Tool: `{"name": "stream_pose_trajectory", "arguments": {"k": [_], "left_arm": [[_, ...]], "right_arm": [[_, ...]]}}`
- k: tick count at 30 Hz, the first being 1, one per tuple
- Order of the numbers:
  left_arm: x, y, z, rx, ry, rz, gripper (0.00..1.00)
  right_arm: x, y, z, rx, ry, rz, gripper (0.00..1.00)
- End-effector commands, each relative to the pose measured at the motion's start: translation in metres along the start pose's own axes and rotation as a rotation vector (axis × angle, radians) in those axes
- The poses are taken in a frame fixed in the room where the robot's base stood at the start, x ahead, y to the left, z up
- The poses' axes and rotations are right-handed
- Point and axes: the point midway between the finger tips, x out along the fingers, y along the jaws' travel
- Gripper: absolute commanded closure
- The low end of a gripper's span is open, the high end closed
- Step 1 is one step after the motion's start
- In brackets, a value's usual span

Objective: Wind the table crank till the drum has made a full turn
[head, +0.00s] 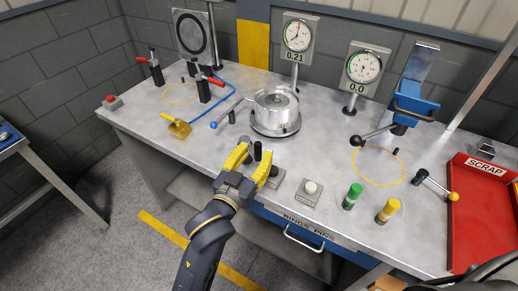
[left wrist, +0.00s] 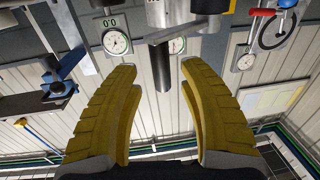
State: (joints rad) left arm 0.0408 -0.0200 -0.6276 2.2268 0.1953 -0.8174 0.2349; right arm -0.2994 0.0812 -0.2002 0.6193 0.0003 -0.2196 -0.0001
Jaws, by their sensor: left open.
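The drum (head: 275,112) is a round silver body on a round base at the middle of the table. A short dark upright handle (head: 257,151), seemingly the crank's grip, stands in front of it. My left gripper (head: 251,162) is open, its yellow fingers low at the table's front edge around or just before this handle. In the left wrist view a dark cylinder (left wrist: 159,95) shows between the spread fingers, with clear gaps on both sides. A silver cylinder (left wrist: 205,6) is cut off at the top. My right gripper is out of view.
A lever with a blue ball (head: 214,125) lies left of the drum. Dial gauges (head: 297,37) stand behind. A red scrap tray (head: 482,220) is at right.

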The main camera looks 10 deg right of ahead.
Motion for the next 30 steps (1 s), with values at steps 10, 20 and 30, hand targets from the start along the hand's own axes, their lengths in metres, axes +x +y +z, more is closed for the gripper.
{"name": "stream_pose_trajectory", "arguments": {"k": [10, 20, 30], "left_arm": [[-0.061, 0.001, 0.001, -0.002, -0.001, 0.002, 0.59], [-0.091, 0.001, 0.000, -0.001, 0.000, 0.002, 0.59], [-0.095, 0.001, 0.000, -0.002, 0.000, 0.002, 0.59]], "right_arm": [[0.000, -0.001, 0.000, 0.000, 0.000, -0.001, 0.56], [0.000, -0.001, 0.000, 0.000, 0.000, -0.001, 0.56], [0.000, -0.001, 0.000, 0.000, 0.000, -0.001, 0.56]]}}
